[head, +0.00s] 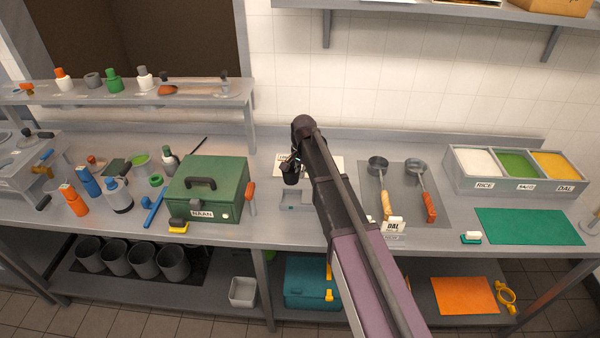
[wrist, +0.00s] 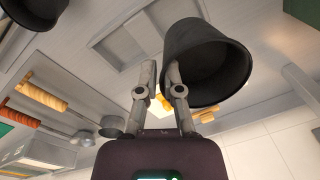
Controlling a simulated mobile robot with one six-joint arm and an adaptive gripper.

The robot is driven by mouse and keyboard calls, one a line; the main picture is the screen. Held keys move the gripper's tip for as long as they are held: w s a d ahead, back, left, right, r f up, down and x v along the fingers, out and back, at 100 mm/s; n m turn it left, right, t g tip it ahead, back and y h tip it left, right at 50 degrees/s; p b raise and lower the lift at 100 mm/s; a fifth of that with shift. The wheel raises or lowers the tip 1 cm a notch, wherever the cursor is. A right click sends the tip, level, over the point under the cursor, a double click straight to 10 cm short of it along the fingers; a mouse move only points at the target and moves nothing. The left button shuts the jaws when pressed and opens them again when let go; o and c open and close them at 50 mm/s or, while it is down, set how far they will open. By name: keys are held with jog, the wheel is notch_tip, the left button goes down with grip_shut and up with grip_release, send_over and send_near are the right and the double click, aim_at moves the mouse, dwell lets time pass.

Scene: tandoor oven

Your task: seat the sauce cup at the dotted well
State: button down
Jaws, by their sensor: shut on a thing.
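The sauce cup seems to be the dark round cup (wrist: 205,62) in the wrist view. My gripper (wrist: 163,72) is shut on its wall, with its open mouth tilted toward the camera. In the head view the dark cup (head: 290,174) hangs beside my arm above the counter, and my gripper (head: 296,158) is partly hidden by my arm. Below the cup is a shallow grey tray (head: 292,208), and the wrist view shows a rectangular recess (wrist: 125,42). I cannot make out a dotted well in either view.
A green NAAN box (head: 208,190) stands to the left. A bin with RICE and DAL labels (head: 515,184) stands farther right. A shelf (head: 130,92) overhangs the back left.

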jog(key=shift+f+b, duration=3.35)
jog(key=shift+f, duration=0.2)
jog(key=shift+d+f+b, duration=0.1)
jog(key=shift+f+b, duration=1.8)
jog(key=c, duration=0.7)
grip_release()
jog(key=shift+r, duration=0.15)
jog(key=shift+s+d+r+p, duration=0.1)
jog(key=shift+r+p, duration=1.85)
jog(key=shift+p, duration=0.1)
jog(key=shift+d+r+p, duration=0.1)
jog(key=shift+r+p, duration=1.85)
jog(key=shift+p, duration=0.05)
